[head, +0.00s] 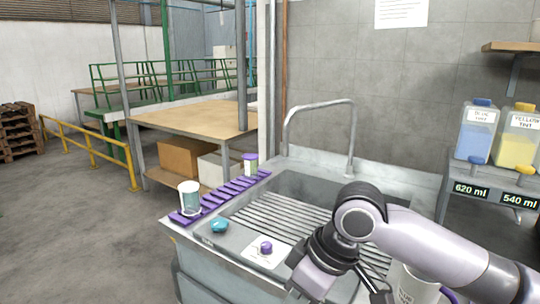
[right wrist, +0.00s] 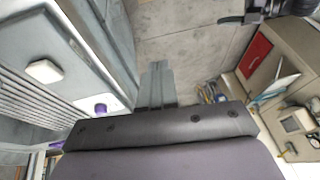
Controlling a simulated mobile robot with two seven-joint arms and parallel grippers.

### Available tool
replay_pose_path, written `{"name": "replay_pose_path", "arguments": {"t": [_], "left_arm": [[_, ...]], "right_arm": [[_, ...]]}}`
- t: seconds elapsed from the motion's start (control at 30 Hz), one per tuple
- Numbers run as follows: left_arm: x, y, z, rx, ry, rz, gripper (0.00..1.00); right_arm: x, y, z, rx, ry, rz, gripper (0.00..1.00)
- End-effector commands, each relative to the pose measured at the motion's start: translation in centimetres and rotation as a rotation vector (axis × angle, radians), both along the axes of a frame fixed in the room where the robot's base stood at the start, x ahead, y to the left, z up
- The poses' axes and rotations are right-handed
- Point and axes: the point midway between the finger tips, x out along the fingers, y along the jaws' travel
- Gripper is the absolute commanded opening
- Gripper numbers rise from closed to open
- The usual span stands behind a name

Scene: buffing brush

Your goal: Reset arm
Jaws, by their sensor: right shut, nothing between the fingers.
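My right arm comes into the head view from the right, over the front of the sink. Its gripper hangs at the bottom edge of the head view, and its fingertips are cut off or hidden there. In the right wrist view my right gripper (right wrist: 157,70) shows its two fingers together, with nothing between them, above the floor beside the sink unit. My left gripper is not seen in the head view. A dark mechanical part at the top right of the right wrist view is too cropped to identify.
The sink (head: 225,245) has a grille and a tall faucet (head: 350,120). A purple mat (head: 222,196) carries a cup (head: 189,200). A teal object (head: 219,226) and a white plate with a purple knob (head: 266,247) lie on the rim. Blue (head: 476,135) and yellow (head: 518,148) tanks stand right.

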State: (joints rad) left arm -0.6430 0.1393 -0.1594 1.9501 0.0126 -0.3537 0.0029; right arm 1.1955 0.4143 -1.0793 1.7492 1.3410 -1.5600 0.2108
Motion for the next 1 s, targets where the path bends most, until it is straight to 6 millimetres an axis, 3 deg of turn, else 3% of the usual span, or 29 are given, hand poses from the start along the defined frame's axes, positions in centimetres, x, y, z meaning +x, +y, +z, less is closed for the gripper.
{"name": "replay_pose_path", "arguments": {"t": [0.2,0.47,0.77,1.0], "left_arm": [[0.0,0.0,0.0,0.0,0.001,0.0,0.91],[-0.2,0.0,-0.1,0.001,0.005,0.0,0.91],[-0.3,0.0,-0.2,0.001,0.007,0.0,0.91],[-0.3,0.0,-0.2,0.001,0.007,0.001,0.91]], "right_arm": [[0.1,3.2,-4.3,0.221,-0.031,-0.065,0.0],[0.5,4.4,-8.7,0.432,-0.097,-0.213,0.0],[0.1,1.9,-14.5,0.56,-0.203,-0.448,0.0],[-2.0,-2.8,-19.8,0.547,-0.315,-0.639,0.0]]}}
